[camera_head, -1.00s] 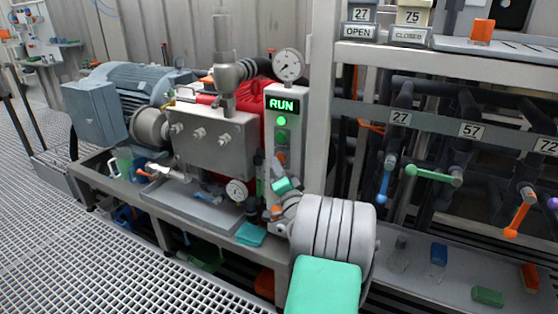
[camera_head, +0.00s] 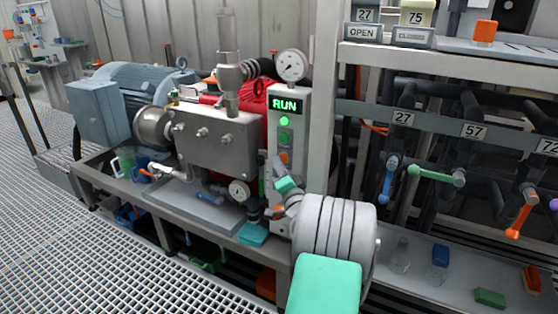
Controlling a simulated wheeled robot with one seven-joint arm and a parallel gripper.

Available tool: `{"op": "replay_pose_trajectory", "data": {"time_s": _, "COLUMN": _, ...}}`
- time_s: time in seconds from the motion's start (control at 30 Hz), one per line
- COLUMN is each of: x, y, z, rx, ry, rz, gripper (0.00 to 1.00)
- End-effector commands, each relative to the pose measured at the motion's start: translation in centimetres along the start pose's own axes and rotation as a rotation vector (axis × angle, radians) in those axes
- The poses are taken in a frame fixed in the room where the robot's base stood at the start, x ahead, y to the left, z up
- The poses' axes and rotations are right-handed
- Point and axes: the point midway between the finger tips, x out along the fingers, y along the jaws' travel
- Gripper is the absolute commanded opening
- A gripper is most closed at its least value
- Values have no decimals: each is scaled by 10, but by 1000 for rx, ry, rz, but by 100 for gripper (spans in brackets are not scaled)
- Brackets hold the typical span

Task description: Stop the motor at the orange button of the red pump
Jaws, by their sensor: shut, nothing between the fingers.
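The red pump (camera_head: 253,105) stands left of centre, with a steel block (camera_head: 215,145) in front of it. The control box (camera_head: 301,108) beside it shows a green RUN display (camera_head: 286,105) and a lit green lamp (camera_head: 284,121). Below them are a green button (camera_head: 284,137) and the orange button (camera_head: 284,158). My gripper (camera_head: 277,162) is shut and empty, just below and left of the orange button. Whether it touches the box cannot be told. My wrist hides the lower part of the box.
A pressure gauge (camera_head: 291,65) sits above the box, and a smaller gauge (camera_head: 239,191) is low on the pump. A blue motor (camera_head: 135,90) is at left. On the right, a rack holds coloured valve handles (camera_head: 437,173) above a shelf with loose pieces.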

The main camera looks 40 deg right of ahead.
Motion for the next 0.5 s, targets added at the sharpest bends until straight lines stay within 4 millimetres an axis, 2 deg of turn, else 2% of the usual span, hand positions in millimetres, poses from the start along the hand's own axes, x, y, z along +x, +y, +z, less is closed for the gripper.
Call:
{"op": "replay_pose_trajectory", "data": {"time_s": 0.03, "x": 3, "y": 0, "z": -16, "rx": -30, "ry": 27, "rz": -2, "gripper": 0}}
{"op": "replay_pose_trajectory", "data": {"time_s": 0.5, "x": 3, "y": 1, "z": -19, "rx": -32, "ry": 30, "rz": -1, "gripper": 0}}
